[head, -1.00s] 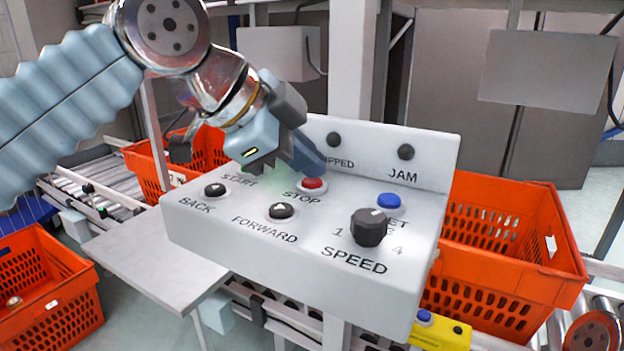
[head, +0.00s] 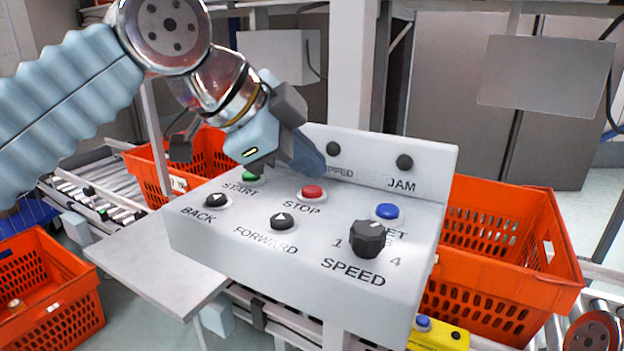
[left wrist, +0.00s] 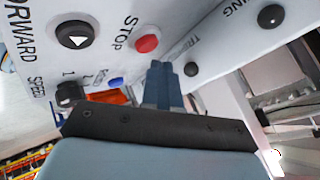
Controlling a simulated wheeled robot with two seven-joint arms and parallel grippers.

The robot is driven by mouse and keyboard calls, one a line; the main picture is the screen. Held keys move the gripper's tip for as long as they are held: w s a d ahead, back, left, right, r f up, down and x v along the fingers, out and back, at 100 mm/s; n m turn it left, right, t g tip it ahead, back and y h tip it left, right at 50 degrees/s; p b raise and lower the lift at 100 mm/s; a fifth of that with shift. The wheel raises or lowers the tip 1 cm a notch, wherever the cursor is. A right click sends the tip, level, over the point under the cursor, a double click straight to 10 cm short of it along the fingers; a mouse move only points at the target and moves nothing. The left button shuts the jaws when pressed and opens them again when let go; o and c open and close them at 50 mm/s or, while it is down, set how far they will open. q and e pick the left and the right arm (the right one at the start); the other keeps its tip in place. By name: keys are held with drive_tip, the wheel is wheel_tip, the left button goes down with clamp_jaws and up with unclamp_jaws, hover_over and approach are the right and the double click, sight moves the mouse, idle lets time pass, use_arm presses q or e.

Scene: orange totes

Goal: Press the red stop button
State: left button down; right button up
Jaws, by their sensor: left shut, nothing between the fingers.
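The red stop button (head: 312,192) sits on the sloping top of the white control panel (head: 200,240), behind its STOP label. It also shows in the left wrist view (left wrist: 148,43). My left gripper (head: 314,168) is shut and empty, with its fingertips just above and behind the red button in the head view. In the left wrist view the shut fingers (left wrist: 160,72) end close beside the button, with a visible gap. My right gripper is not in view.
Nearby on the panel are the green start button (head: 251,176), partly hidden, the black back (head: 217,200) and forward (head: 283,221) buttons, a blue button (head: 387,211) and the speed knob (head: 367,239). Orange totes (head: 500,285) stand around it.

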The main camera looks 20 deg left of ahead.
sight(307, 192)
use_arm(q)
drive_tip(key=shift+r, duration=0.1)
wheel_tip(307, 192, up, 3)
drive_tip(key=p, duration=0.3)
drive_tip(key=shift+r+p, duration=0.35)
drive_tip(key=shift+r, duration=0.55)
